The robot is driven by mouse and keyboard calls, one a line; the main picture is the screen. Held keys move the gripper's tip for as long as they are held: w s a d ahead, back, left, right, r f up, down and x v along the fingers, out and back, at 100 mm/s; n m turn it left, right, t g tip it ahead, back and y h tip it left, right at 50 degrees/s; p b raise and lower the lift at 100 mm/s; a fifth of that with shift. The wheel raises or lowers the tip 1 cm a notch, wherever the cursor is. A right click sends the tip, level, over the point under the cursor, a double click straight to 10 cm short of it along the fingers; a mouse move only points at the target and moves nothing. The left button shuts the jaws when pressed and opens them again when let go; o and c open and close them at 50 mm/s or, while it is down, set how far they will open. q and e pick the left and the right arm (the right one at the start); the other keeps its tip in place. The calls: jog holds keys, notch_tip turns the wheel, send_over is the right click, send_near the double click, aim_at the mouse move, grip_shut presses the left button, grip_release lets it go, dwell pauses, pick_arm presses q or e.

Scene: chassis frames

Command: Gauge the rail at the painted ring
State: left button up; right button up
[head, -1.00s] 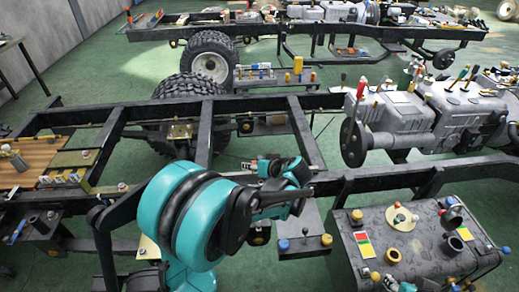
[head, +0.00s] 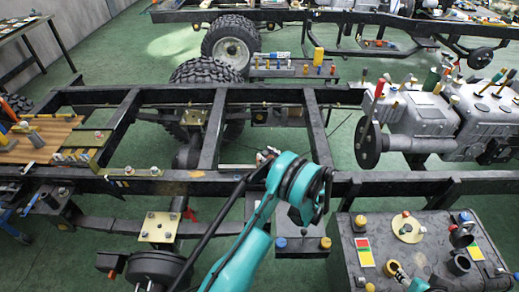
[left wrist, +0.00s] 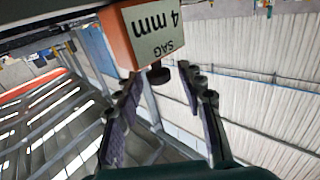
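In the left wrist view an orange block (left wrist: 122,28) bears a white label reading "SAG 4 mm", upside down. A dark knob (left wrist: 158,74) sticks out from it toward my left gripper (left wrist: 168,88), whose fingers stand wide apart. Neither finger visibly grips the block. In the head view my left gripper (head: 265,160) is at the near dark rail (head: 150,186), mostly hidden by my teal arm. An ochre mark (head: 197,174) shows on this rail left of the gripper; I cannot tell if it is the painted ring. My right gripper is not identifiable.
A dark bench (head: 345,265) with knobs and coloured plates stands at lower right. A grey engine (head: 425,118) is at the right. A wooden board (head: 52,140) with tools lies at the left. Tyres (head: 230,45) and cross members fill the frame behind; green floor shows between.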

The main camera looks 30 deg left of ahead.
pick_arm(q)
jog(key=b+x, duration=0.1)
jog(key=x, duration=0.4)
jog(key=shift+w+a, duration=0.15)
grip_shut()
